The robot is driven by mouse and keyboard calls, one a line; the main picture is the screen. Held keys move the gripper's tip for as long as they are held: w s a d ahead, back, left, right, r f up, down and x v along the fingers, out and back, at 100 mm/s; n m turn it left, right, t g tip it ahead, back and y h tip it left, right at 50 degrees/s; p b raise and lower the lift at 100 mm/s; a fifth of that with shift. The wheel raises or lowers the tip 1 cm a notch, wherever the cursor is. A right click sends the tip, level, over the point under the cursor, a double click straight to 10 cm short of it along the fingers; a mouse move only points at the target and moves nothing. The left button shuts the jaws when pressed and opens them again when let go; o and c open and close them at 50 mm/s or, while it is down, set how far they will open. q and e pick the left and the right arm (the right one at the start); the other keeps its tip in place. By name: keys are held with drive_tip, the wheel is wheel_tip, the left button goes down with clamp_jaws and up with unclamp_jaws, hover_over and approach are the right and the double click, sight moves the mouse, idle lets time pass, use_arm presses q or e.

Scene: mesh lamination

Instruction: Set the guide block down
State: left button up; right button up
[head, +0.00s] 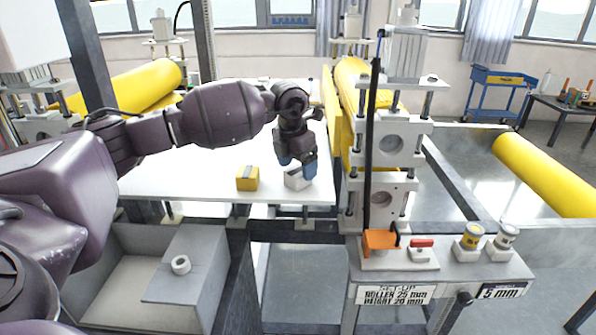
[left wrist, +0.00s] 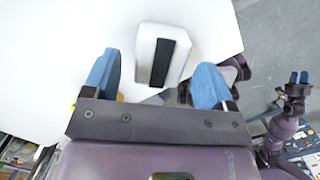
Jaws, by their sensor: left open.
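A white block (head: 296,181) with a dark strip on top rests on the white table (head: 150,168) near its front right corner. It also shows in the left wrist view (left wrist: 145,60), just ahead of the fingertips. My left gripper (head: 296,166) is right above and beside it, with its blue fingers apart; in the left wrist view (left wrist: 160,85) the fingers stand on either side of the block's near end, apart from it. A yellow block (head: 247,179) with a grey strip stands to the left on the table. My right gripper (left wrist: 298,78) shows small at the right of the left wrist view.
The roller stand (head: 390,150) rises close to the right of the table edge. An orange block (head: 380,240) and a red-handled part (head: 421,245) sit on the front shelf. A grey bin (head: 130,270) holds a white ring (head: 180,264) on its ledge. The table's left part is clear.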

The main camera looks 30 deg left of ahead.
sight(292, 173)
use_arm(q)
wheel_tip(292, 173, up, 10)
drive_tip(key=s, duration=0.1)
drive_tip(key=shift+s+a, duration=0.15)
drive_tip(key=shift+s, duration=0.1)
drive_tip(key=shift+f, duration=0.1)
idle(0.4)
